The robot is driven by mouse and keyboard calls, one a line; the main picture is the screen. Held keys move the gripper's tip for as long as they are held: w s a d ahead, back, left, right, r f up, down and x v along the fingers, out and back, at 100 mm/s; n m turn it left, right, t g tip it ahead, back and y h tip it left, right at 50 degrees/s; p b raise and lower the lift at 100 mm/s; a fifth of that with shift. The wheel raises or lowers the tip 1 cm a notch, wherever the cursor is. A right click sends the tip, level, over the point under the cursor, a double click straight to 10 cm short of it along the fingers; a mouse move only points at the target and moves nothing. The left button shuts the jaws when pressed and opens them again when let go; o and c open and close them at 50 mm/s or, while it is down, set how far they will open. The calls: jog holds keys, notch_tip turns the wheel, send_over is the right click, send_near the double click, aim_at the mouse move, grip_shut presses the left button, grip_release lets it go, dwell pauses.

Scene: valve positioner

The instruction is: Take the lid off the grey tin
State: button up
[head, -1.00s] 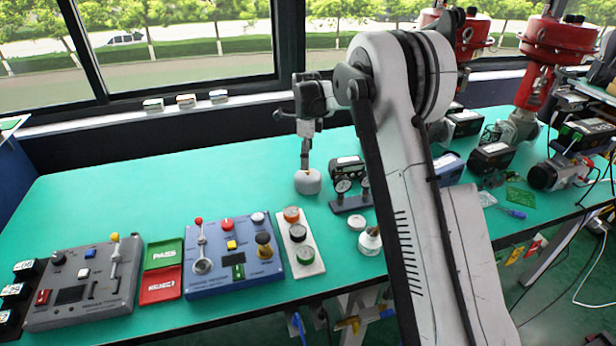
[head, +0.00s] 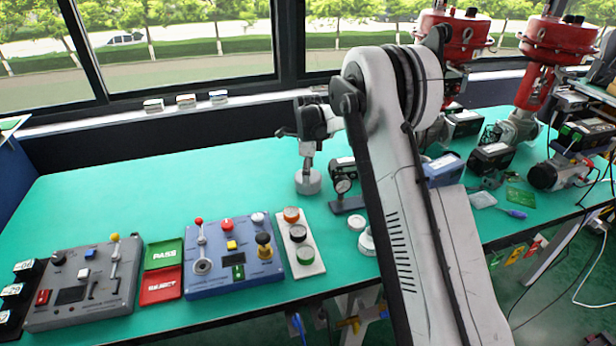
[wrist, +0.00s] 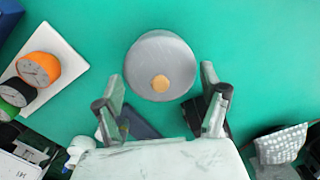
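The grey tin (head: 308,184) stands on the green bench, right of the middle. In the wrist view its round grey lid (wrist: 160,55) fills the upper middle, with a small tan knob (wrist: 160,84) on it. My gripper (head: 307,164) points down just above the tin in the head view. In the wrist view my gripper (wrist: 161,78) is open, one finger on each side of the knob's line, with nothing between that it grips. The fingertips partly hide the tin's top in the head view.
A blue control box (head: 234,283) is front left. The bench behind and left is clear.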

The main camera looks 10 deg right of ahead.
jog(key=c, duration=1)
jog(key=shift+c, duration=0.3)
jog(key=shift+r, duration=0.1)
